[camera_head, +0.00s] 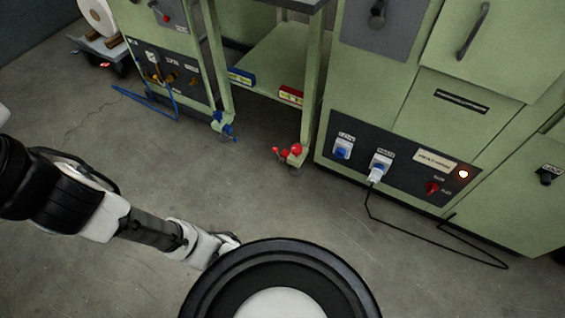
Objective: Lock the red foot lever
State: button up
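The red foot lever (289,151) is on a caster at the foot of the right front leg of a green table frame (308,85), near the middle of the view. A red label block (291,95) sits above it on the lower shelf edge. Whether the lever is up or down is too small to tell. My gripper (229,243) is at the end of my white and black arm at the lower left, low over the floor and well apart from the lever. Its fingers are partly hidden by my round black base part, so its opening cannot be made out.
A blue foot lever (226,127) is on the left leg's caster, below a blue label block (241,76). Green cabinets stand left and right. A black cable (411,231) lies on the right floor, a blue hose (146,105) at left. The floor (215,180) between is clear.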

aim_at(274, 149)
jog(key=i+l, duration=0.2)
jog(key=l, duration=0.15)
jog(key=i+l, duration=0.15)
jog(key=l, duration=0.2)
jog(key=i+l, duration=0.2)
jog(key=l, duration=0.15)
jog(key=i+l, duration=0.2)
jog(key=l, duration=0.15)
jog(key=l+u, duration=0.1)
jog(key=u, duration=0.35)
jog(key=l+u, duration=0.1)
jog(key=u, duration=0.35)
jog(key=i+l+u, duration=0.1)
jog(key=u, duration=0.35)
